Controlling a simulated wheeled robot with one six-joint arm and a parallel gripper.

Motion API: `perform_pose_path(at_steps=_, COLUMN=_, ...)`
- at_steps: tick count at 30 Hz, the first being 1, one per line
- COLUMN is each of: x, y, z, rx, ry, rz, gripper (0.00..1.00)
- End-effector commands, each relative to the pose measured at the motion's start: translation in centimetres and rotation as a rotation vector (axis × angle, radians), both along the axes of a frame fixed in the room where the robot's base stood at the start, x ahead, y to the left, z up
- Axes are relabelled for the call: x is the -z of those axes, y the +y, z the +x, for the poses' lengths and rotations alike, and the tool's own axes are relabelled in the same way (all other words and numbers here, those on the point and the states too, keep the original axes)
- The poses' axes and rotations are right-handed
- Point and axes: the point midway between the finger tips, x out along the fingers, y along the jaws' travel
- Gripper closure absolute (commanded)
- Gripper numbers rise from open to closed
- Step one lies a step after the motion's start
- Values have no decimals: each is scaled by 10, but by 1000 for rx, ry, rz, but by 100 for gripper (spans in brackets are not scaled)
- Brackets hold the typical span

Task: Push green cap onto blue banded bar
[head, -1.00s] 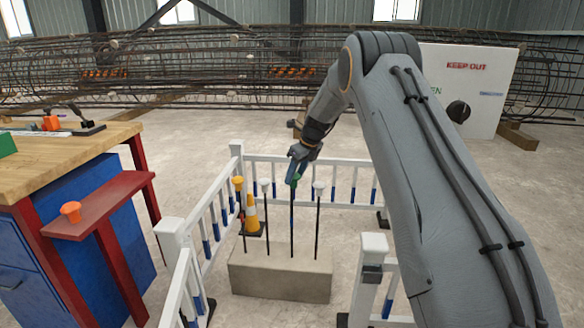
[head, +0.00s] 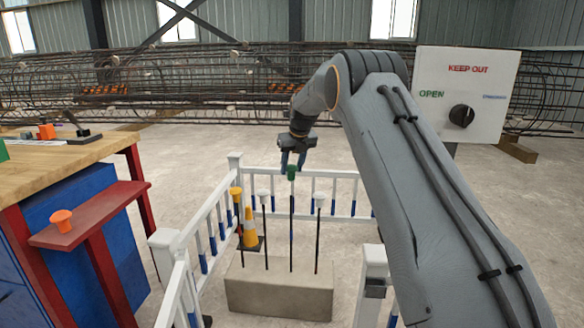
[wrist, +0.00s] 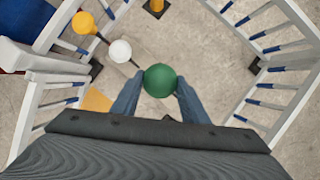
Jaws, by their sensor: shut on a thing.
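The green cap (head: 292,172) is at the top of the blue banded bar (head: 291,225), which stands upright in a concrete block. How far the cap is seated on the bar cannot be told. My gripper (head: 293,166) points down from above, its blue fingers at the cap. In the wrist view my gripper (wrist: 158,97) has one finger on each side of the round green cap (wrist: 160,80), shut on it. The cap hides the bar below it in that view.
Bars with a yellow cap (head: 236,191) and white caps (head: 263,195) (head: 319,196) stand close by in the concrete block (head: 278,292). A white fence (head: 340,190) surrounds them. A traffic cone (head: 250,232) stands behind. An orange cap (head: 61,220) sits on a red shelf at left.

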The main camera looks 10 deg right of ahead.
Motion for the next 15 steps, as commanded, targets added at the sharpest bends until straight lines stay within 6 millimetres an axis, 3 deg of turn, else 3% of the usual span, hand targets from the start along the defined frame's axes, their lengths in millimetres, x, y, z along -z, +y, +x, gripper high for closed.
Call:
perform_pose_path(at_steps=3, x=0, y=0, z=1, rx=-1, ry=-4, rz=0, gripper=81)
perform_pose_path(at_steps=15, x=34, y=0, z=1, rx=-1, ry=-2, rz=0, gripper=81)
